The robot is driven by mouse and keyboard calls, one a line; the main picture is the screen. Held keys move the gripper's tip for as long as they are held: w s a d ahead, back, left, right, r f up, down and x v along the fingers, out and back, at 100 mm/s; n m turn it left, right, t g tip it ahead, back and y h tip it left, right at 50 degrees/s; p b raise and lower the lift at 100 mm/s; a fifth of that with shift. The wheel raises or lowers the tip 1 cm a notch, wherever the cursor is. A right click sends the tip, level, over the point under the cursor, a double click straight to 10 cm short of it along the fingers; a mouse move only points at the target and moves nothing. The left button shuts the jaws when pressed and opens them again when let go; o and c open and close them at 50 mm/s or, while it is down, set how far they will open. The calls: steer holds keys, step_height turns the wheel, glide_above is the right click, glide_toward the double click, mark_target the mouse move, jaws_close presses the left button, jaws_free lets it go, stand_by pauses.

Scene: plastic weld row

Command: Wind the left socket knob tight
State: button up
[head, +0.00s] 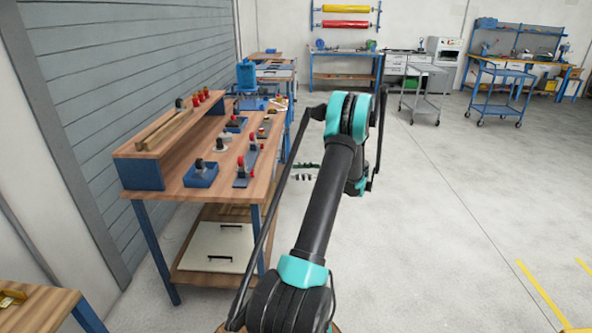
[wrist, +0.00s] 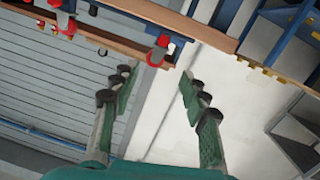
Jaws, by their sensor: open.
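In the head view, dark-knobbed and red-knobbed pieces stand on the wooden bench (head: 170,186). A black knob stands up from a blue tray (head: 201,178) at the near left of the bench. A white round piece with a dark knob (head: 220,142) stands behind it. I cannot tell which of these is the left socket knob. In the wrist view, my gripper (wrist: 157,80) is open and empty, its two fingers wide apart. It is away from the bench pieces, which show tilted along the top of that view. My gripper does not show clearly in the head view.
A raised wooden shelf (head: 155,135) with red-topped pieces runs along the bench's wall side. Red-knobbed clamps (head: 241,172) stand near the bench's right edge. A slatted grey wall (head: 130,85) is close on the left. Open floor (head: 460,200) lies to the right.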

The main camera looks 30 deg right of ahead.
steer(key=shift+s+a+r+n+t+h, duration=0.15)
steer(key=shift+s+a+r+n+h, duration=0.6)
steer(key=shift+r+n+h, duration=0.3)
steer(key=shift+s+a+r+n+t+h, duration=0.15)
steer(key=shift+s+a+r+n+h, duration=0.6)
steer(key=shift+n, duration=0.5)
steer(key=shift+w+a, duration=0.1)
steer(key=shift+r, duration=0.1)
